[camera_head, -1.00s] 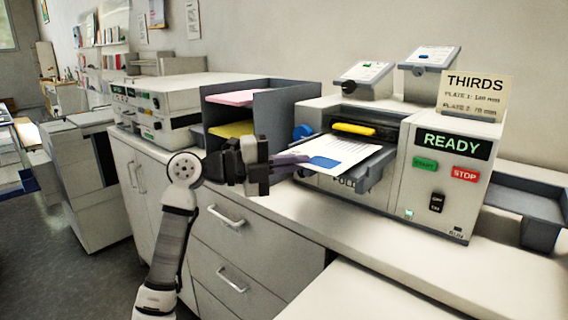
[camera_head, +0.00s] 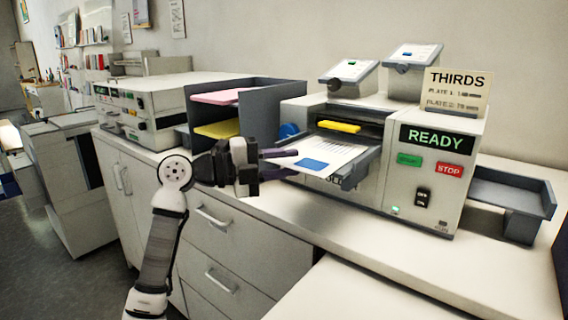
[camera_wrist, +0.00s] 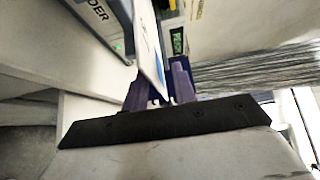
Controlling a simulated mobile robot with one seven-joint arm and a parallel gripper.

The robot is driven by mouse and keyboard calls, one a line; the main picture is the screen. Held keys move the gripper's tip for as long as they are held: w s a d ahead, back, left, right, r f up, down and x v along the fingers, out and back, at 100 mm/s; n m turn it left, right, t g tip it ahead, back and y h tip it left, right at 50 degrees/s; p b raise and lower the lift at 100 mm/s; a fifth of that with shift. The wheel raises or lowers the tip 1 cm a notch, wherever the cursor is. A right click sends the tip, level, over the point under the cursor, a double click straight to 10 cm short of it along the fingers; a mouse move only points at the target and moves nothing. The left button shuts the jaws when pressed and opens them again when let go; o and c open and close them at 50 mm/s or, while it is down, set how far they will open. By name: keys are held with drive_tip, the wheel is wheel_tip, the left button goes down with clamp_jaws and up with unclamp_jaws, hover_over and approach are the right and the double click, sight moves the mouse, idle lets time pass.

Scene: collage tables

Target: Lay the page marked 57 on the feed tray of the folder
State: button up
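The page (camera_head: 335,156), white with lines of print and a blue patch, lies on the feed tray (camera_head: 357,174) of the folder (camera_head: 400,187). No number can be read on it. My gripper (camera_head: 291,163) is at the tray's left front edge, its two purple fingers apart, one above and one below the page's near edge. In the wrist view, the page (camera_wrist: 149,42) shows nearly edge-on between the spread fingers (camera_wrist: 160,80). Whether a finger touches it cannot be told.
A yellow bar (camera_head: 339,126) crosses the folder's mouth. A grey sorter (camera_head: 260,106) with pink and yellow sheets stands left of the folder. A grey output tray (camera_head: 508,194) is at right. The counter front right (camera_head: 460,275) is clear.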

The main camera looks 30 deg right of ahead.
drive_tip(key=shift+a, duration=0.1)
drive_tip(key=b+v, duration=0.3)
drive_tip(key=v, duration=1)
drive_tip(key=shift+a, duration=0.3)
drive_tip(key=shift+w+r, duration=0.1)
